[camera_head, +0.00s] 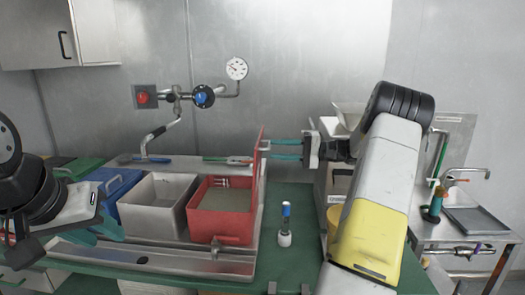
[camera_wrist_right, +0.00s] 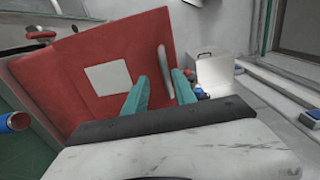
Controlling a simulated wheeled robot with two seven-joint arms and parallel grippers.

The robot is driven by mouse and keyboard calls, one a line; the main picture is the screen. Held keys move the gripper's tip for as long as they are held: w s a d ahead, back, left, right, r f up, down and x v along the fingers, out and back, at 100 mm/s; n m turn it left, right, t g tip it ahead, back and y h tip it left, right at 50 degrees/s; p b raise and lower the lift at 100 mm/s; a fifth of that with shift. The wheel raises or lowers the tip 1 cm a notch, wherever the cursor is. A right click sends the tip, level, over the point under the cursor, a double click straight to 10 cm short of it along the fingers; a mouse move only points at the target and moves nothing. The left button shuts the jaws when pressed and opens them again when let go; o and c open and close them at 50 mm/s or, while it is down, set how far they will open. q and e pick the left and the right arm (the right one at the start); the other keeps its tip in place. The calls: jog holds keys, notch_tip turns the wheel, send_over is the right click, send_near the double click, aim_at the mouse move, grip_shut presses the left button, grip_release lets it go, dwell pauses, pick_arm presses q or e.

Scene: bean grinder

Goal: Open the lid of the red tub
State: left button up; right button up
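The red tub (camera_head: 222,207) stands in the tray, holding grey contents. Its red lid (camera_head: 261,152) stands almost upright along the tub's right side, seen nearly edge-on. In the right wrist view the lid (camera_wrist_right: 60,75) shows a white square patch and a pale bar handle (camera_wrist_right: 163,68). My right gripper (camera_head: 272,149) is at the lid's right side. Its teal fingers (camera_wrist_right: 159,88) are spread, and the bar appears between their tips. Contact with the lid is unclear. My left gripper (camera_head: 108,229) is low at the left, partly hidden, and its opening cannot be made out.
An open white tub (camera_head: 157,207) stands left of the red one, with blue (camera_head: 122,193) and green (camera_head: 80,169) tubs further left. A small blue-topped bottle (camera_head: 285,225) stands right of the red tub. A pipe with valves (camera_head: 202,96) is on the back wall.

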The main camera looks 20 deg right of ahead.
jog(key=v, duration=0.7)
jog(key=shift+d, duration=0.35)
jog(key=shift+s+f, duration=0.1)
jog(key=shift+s, duration=0.05)
